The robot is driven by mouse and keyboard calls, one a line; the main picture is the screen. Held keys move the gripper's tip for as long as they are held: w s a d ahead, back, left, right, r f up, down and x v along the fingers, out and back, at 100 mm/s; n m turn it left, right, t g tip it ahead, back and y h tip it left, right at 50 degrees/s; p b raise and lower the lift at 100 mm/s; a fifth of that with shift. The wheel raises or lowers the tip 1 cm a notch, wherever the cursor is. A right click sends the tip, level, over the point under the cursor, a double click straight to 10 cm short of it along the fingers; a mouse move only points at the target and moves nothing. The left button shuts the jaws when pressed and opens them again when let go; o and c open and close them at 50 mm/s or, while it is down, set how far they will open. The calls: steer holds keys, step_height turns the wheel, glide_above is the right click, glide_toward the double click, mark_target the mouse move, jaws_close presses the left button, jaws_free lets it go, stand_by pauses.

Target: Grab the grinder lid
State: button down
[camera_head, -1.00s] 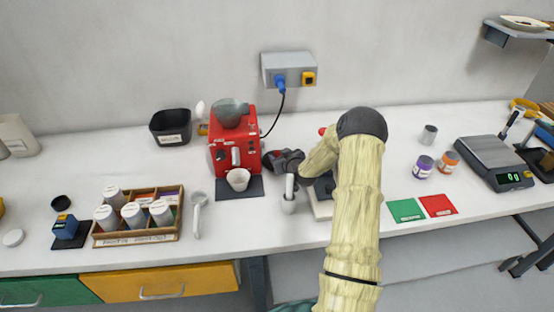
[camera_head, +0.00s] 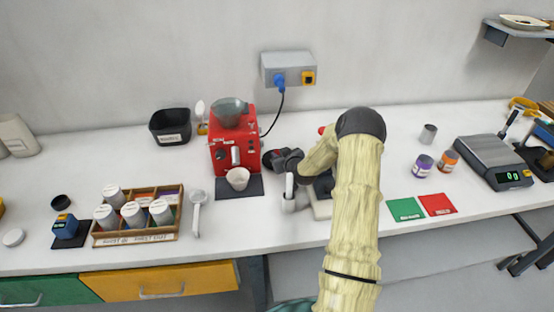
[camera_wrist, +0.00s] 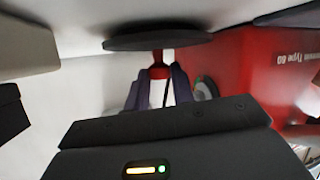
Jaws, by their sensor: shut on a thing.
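The grinder lid is a dark round disc (camera_wrist: 157,40) with a red knob in the wrist view. My gripper (camera_wrist: 158,85) is shut on the knob, with the disc just beyond the fingertips. In the head view, the dark lid (camera_head: 269,159) shows at the tip of my gripper (camera_head: 279,160), right beside the red grinder (camera_head: 222,155). The grinder has an open grey hopper (camera_head: 229,112) on top. My wrist hides part of the counter behind it. I cannot tell whether the lid touches the counter.
A white cup (camera_head: 238,178) stands before the grinder. A black bin (camera_head: 171,127) is left of the grinder. A blue plug and cable (camera_head: 281,80) hang behind it.

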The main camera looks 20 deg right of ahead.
steer(key=shift+r+b, duration=0.35)
steer(key=shift+r, duration=0.05)
steer(key=shift+w+d+r, duration=0.15)
steer(key=w+d+b, duration=0.1)
steer(key=w+d, duration=0.1)
steer(key=shift+w+b, duration=0.35)
steer(key=shift+w+d+r, duration=0.15)
steer(key=shift+w+r, duration=0.05)
steer(key=shift+r, duration=0.4)
step_height(320, 180, up, 13)
steer(key=b, duration=0.1)
steer(key=shift+s, duration=0.15)
steer(key=shift+f, duration=0.15)
